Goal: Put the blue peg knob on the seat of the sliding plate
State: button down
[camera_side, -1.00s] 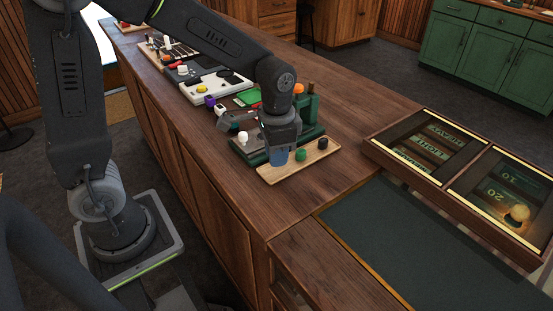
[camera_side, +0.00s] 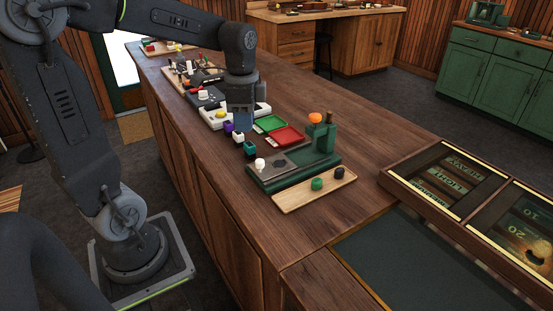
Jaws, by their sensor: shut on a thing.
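My gripper (camera_side: 244,122) points down above the long wooden bench, with its bluish fingers shut. The blue peg knob is between the fingers and mostly hidden; its outline cannot be told apart from them. A dark green fixture (camera_side: 318,162) stands to the right of and nearer than my gripper. On it lies a grey plate (camera_side: 296,155), which looks like the sliding plate, with a white knob (camera_side: 260,163) at its left end and a dark spot (camera_side: 281,162) that may be the seat. No blue knob shows on the plate.
A wooden tray (camera_side: 290,198) before the fixture holds a green knob (camera_side: 317,184) and a black knob (camera_side: 339,172). An orange knob (camera_side: 315,118) rises behind the plate. Red (camera_side: 288,136) and green (camera_side: 270,123) trays and small blocks (camera_side: 250,148) lie near my gripper. The bench front is clear.

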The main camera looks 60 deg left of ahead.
jog(key=a+r+m, duration=0.2)
jog(key=a+m, duration=0.3)
jog(key=m, duration=0.1)
send_over(280, 164)
notch_tip(280, 164, down, 8)
jog(key=shift+r, duration=0.25)
jog(key=shift+f, duration=1.95)
jog(key=c, duration=1)
grip_release()
jog(key=shift+a+f, duration=0.1)
